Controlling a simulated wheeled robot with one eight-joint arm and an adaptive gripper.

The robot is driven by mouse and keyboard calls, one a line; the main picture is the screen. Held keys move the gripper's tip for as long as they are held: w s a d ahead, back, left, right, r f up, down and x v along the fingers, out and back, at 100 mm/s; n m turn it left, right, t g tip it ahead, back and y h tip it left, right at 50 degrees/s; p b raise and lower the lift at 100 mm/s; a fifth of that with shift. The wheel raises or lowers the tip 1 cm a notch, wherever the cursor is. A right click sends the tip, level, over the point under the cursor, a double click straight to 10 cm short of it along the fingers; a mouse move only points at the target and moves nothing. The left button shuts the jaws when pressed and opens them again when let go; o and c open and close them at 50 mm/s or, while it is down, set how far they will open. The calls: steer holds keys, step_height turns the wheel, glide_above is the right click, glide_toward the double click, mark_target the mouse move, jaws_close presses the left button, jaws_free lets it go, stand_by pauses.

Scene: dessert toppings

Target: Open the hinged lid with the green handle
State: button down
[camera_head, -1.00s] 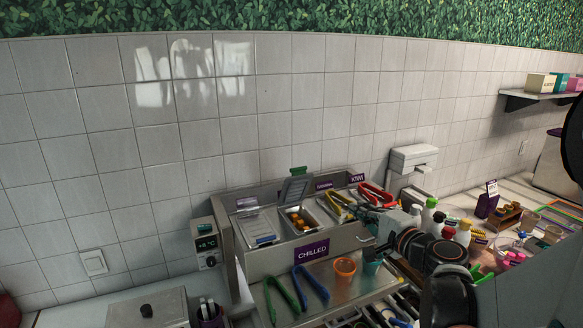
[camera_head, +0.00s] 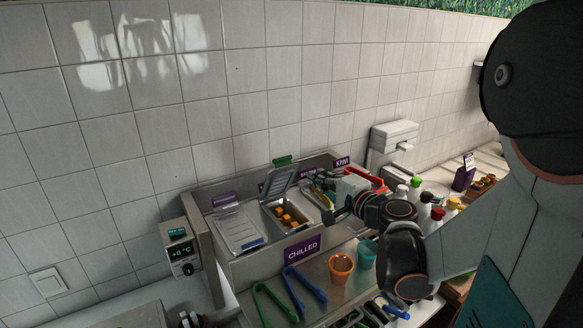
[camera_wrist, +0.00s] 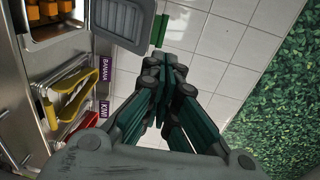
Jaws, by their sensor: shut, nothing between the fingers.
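The hinged lid (camera_head: 277,181) with the green handle (camera_head: 282,160) stands raised, tilted back over a compartment of orange cubes (camera_head: 289,215) in the chilled unit. In the wrist view the grey lid (camera_wrist: 122,18) is at the top, with its green handle (camera_wrist: 160,31) at its right edge. My gripper (camera_head: 329,217) is shut and empty, to the right of the open compartment. In the wrist view its fingertips (camera_wrist: 166,70) are below the handle, with a visible gap to it. The lid's hinge is hard to make out.
A closed clear lid (camera_head: 239,231) covers the left compartment. Yellow tongs (camera_wrist: 75,98) and red tongs (camera_wrist: 82,124) lie on the neighbouring compartments. Orange (camera_head: 341,267) and teal (camera_head: 367,252) cups and blue tongs (camera_head: 305,286) stand or lie in front. The tiled wall (camera_head: 230,90) is behind.

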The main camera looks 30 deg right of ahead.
mark_target(287, 157)
steer(key=w, duration=0.4)
steer(key=w+p, duration=0.1)
steer(key=w, duration=0.3)
steer(key=w+f, duration=0.1)
steer(key=w, duration=0.4)
steer(key=shift+a, duration=0.2)
steer(key=shift+f, duration=0.1)
steer(key=shift+w+r+p, duration=0.3)
steer(key=shift+r+p, duration=0.05)
steer(key=shift+p, duration=0.2)
steer(key=w, duration=0.1)
steer(key=w+r+g+p, duration=0.1)
steer(key=w+g, duration=0.1)
steer(key=shift+w+a+r+p, duration=0.2)
steer(key=shift+r+p, duration=0.1)
steer(key=shift+p, duration=0.1)
steer(key=shift+g, duration=0.3)
steer(key=w, duration=0.2)
steer(key=w+r+b, duration=0.1)
steer(key=w, duration=0.1)
steer(key=shift+w, duration=0.35)
